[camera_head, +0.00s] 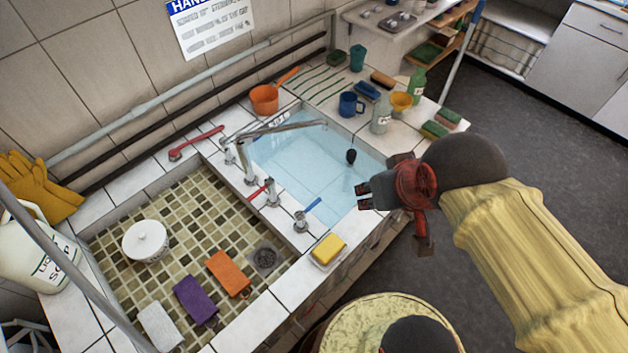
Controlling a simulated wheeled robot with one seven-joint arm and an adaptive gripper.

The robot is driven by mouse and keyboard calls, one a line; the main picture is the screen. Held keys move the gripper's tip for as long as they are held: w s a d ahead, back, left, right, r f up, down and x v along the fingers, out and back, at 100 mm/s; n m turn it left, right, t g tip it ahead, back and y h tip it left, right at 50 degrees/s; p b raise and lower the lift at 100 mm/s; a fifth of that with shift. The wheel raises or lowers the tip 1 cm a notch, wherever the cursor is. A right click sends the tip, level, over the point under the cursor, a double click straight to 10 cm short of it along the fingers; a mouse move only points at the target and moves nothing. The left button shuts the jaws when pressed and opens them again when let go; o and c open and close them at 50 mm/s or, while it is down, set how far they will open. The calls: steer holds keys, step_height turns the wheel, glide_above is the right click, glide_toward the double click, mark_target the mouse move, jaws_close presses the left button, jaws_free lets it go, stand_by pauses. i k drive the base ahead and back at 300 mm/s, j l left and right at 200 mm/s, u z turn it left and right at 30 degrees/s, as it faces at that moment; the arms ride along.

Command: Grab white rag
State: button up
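A white rag (161,327) lies in the near left corner of the tiled basin (190,225), low in the picture. A purple cloth (195,300) and an orange cloth (228,273) lie to its right on the basin floor. My gripper (363,197) is at the right edge of the water-filled basin (300,170), far to the right of the rag. Its two fingertips point left with a small gap between them, and nothing shows between them.
A white lidded pot (146,241) stands in the tiled basin. Taps (247,160) rise between the basins. A yellow sponge (328,249) sits on the front rim. A soap jug (35,250) stands at left. Bottles and a blue mug (350,104) stand behind.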

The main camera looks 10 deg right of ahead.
mark_target(162, 332)
steer(key=k+j+u, duration=0.15)
steer(key=u, duration=1.95)
steer(key=k+l+u, duration=0.45)
steer(key=l, duration=0.15)
steer(key=k+l+u, duration=0.4)
steer(key=k+l, duration=0.1)
steer(key=k, duration=0.05)
